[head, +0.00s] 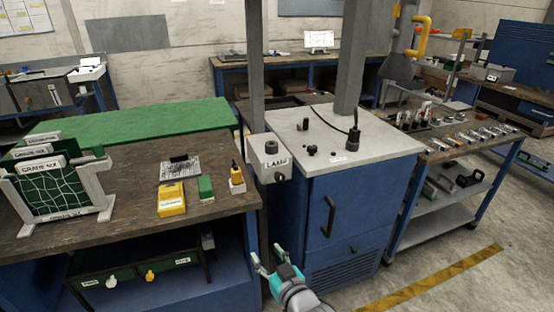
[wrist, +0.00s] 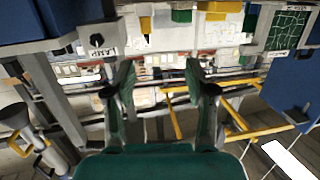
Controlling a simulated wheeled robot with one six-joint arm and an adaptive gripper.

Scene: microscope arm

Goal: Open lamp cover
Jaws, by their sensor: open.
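The lamp box (head: 264,156), a grey box labelled LAMP with a dark round knob on its top, is fixed to a grey post between the workbench and a blue cabinet. Its cover looks closed. In the upside-down wrist view the lamp box (wrist: 98,42) is at the upper left, with its dark knob showing. My gripper (head: 265,256) is open and empty, below and in front of the lamp box and apart from it. In the wrist view the two fingers of my gripper (wrist: 160,74) are spread with nothing between them.
The blue cabinet (head: 345,215) with a grey top stands right of the lamp box. The wooden workbench (head: 130,220) at left holds yellow and green blocks and a rack (head: 55,190). A tool cart (head: 455,150) stands at right. The floor in front of the cabinet looks clear.

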